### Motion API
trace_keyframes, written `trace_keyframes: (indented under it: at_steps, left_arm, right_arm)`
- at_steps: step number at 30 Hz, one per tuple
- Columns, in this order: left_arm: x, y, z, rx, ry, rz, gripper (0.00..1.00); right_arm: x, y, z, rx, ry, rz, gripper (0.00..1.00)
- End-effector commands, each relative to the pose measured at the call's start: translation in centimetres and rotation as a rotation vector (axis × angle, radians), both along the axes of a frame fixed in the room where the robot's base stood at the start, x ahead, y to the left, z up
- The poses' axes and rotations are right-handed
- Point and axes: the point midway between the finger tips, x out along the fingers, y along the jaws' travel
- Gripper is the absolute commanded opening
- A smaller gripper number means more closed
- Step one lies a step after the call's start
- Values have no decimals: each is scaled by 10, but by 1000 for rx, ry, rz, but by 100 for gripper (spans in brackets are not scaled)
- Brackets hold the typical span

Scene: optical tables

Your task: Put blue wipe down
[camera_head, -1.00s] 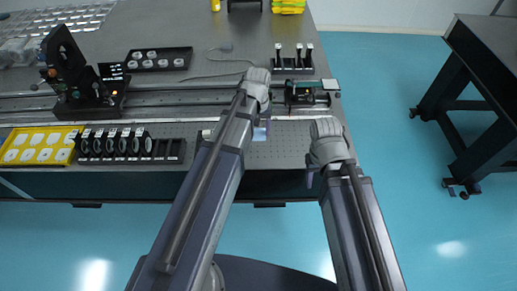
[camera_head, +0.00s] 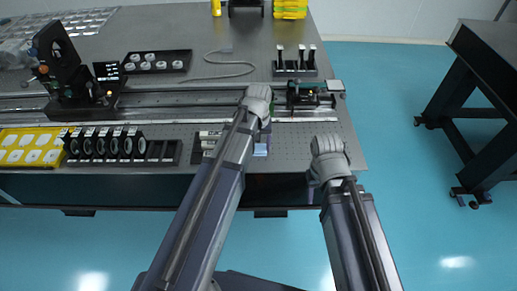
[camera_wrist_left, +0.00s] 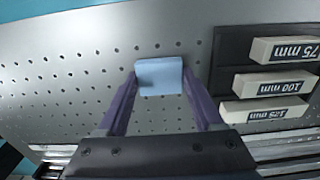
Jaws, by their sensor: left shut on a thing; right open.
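The blue wipe (camera_wrist_left: 159,76) is a small light-blue folded piece. In the left wrist view it sits between the tips of my left gripper (camera_wrist_left: 160,88), which is shut on it. The perforated table top lies behind it; I cannot tell whether the wipe touches it. In the head view the wipe (camera_head: 260,149) shows just right of my left forearm, over the table's front part. My left gripper's fingers are mostly hidden there by my arm. My right gripper (camera_head: 312,185) is open, off the table's front edge, and its fingers barely show.
Labelled white blocks (camera_wrist_left: 270,83) lie in a dark holder right of the wipe in the left wrist view. A black rack of lenses (camera_head: 105,145) and a yellow tray (camera_head: 62,156) stand left. A rail (camera_head: 190,105) crosses behind. Bare table (camera_head: 310,150) lies right.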

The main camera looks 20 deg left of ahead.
Motion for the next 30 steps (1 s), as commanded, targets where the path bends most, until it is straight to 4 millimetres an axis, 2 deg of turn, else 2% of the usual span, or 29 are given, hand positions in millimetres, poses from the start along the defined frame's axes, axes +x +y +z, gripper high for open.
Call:
trace_keyframes:
  at_steps: [8,9,16,25,30]
  left_arm:
    - [0,0,-4,0,0,0,16]
    - [0,0,-2,0,0,0,71]
    - [0,0,-2,0,0,0,97]
    - [0,0,-1,0,0,0,98]
    - [0,0,6,0,0,0,98]
  right_arm:
    - [0,0,-4,0,0,0,50]
    - [0,0,-2,0,0,0,50]
    - [0,0,-2,0,0,0,50]
    - [0,0,-1,0,0,0,50]
    - [0,0,6,0,0,0,50]
